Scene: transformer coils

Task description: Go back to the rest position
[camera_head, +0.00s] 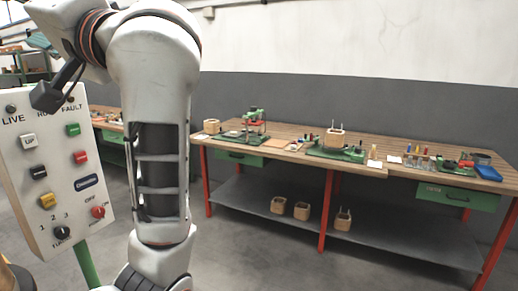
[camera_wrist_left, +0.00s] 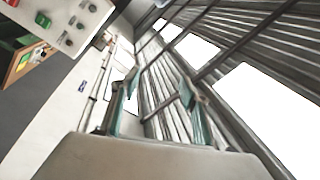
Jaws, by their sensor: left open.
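My left gripper (camera_wrist_left: 160,85) shows in the left wrist view with its two teal fingers apart and nothing between them. It points up toward the ceiling and wall. In the head view my left arm (camera_head: 155,120) is raised and bent, filling the left part of the picture. My right gripper is in neither view.
A white control panel (camera_head: 50,170) with buttons stands close by at the left, partly behind my arm; it also shows in the left wrist view (camera_wrist_left: 60,25). A long workbench (camera_head: 290,150) with coil parts and tools runs along the wall. Grey floor (camera_head: 260,255) before it is clear.

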